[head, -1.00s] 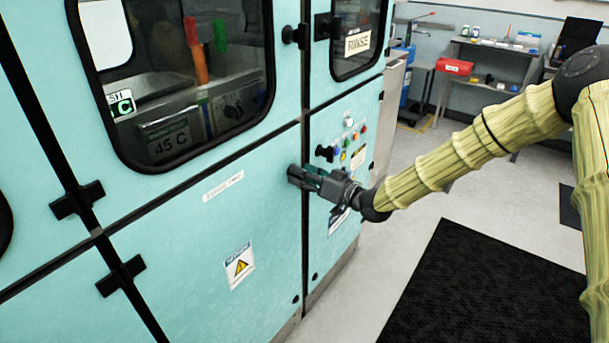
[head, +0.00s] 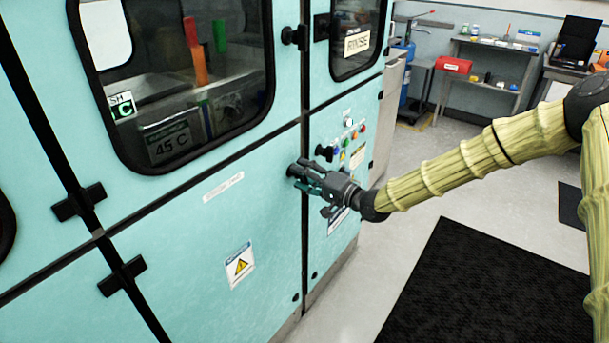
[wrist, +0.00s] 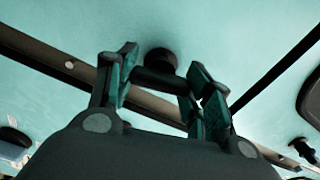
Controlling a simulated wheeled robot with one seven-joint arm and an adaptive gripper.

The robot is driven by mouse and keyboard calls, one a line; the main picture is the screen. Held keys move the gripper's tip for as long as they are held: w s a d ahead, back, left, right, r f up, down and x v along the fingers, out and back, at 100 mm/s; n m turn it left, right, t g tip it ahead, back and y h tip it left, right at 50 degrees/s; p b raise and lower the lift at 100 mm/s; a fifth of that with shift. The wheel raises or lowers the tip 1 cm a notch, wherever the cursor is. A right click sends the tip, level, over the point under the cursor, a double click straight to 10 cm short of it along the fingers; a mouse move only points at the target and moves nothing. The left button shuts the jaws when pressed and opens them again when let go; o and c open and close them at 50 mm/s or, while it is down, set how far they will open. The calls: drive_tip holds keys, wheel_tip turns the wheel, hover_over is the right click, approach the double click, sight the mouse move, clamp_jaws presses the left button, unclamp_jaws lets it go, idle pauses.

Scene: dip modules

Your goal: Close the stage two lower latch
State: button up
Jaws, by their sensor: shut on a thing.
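The lower latch (head: 293,170) is a black knob with a bar, on the teal lower panel close to the vertical seam. It also shows in the wrist view as a round black hub with a dark bar (wrist: 155,77). My gripper (head: 307,175) is at the latch, its fingers pointing at the panel. In the wrist view its two green-padded fingers (wrist: 163,84) stand on either side of the bar and are shut on it. The fingers hide part of the latch in the head view, so its exact turn angle is hard to tell there.
Another black latch (head: 294,35) sits on the windowed door above. A control panel with coloured buttons (head: 347,140) is just right of my gripper. Black hinges (head: 122,276) are at left. Open floor and a black mat (head: 480,285) lie at right.

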drive_tip(key=shift+m, duration=1.3)
drive_tip(key=o, duration=1)
drive_tip(key=shift+o, duration=0.2)
drive_tip(key=v, duration=1.2)
drive_tip(key=shift+f, duration=0.1)
